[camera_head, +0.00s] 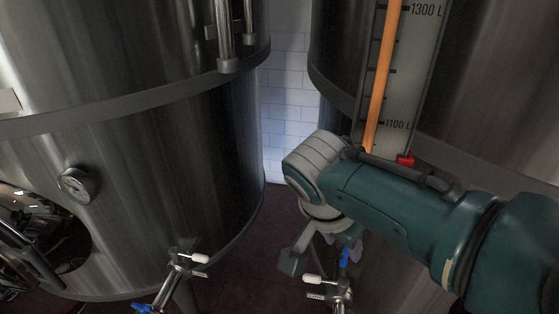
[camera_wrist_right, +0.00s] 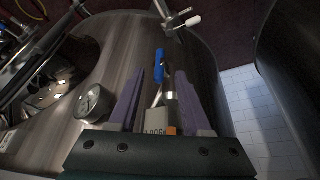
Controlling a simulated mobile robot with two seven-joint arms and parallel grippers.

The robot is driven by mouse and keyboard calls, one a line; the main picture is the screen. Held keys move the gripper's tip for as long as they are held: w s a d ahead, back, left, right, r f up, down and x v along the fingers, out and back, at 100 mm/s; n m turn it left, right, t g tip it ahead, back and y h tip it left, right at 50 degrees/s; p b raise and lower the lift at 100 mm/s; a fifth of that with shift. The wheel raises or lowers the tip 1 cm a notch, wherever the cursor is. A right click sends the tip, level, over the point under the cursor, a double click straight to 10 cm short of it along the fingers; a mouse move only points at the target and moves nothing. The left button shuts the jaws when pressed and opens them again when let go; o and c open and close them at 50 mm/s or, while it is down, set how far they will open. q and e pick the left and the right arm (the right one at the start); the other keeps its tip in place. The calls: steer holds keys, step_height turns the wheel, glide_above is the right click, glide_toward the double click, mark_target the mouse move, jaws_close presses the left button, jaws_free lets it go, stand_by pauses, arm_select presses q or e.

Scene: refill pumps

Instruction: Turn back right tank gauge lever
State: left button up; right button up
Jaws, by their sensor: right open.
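The right tank (camera_head: 480,60) carries a level gauge (camera_head: 398,80) with an orange column and litre marks. Below it, a metal valve fitting (camera_head: 338,296) has a blue lever (camera_head: 345,257) and a white-handled lever (camera_head: 312,280). My right gripper (camera_head: 343,241) is mostly hidden under my green arm, close to the blue lever. In the right wrist view, its purple fingers are open, with a blue lever (camera_wrist_right: 159,66) on a metal stem between them. I cannot tell whether they touch it. My left gripper is not in view.
The left tank (camera_head: 130,170) has a round dial (camera_head: 77,185) and its own white-handled valve (camera_head: 190,259). A red part (camera_head: 405,160) sits at the gauge's lower end. A narrow gap with a white tiled wall (camera_head: 288,105) separates the tanks.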

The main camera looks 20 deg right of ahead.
steer(key=v, duration=0.3)
steer(key=shift+r, duration=0.15)
steer(key=shift+s, duration=0.15)
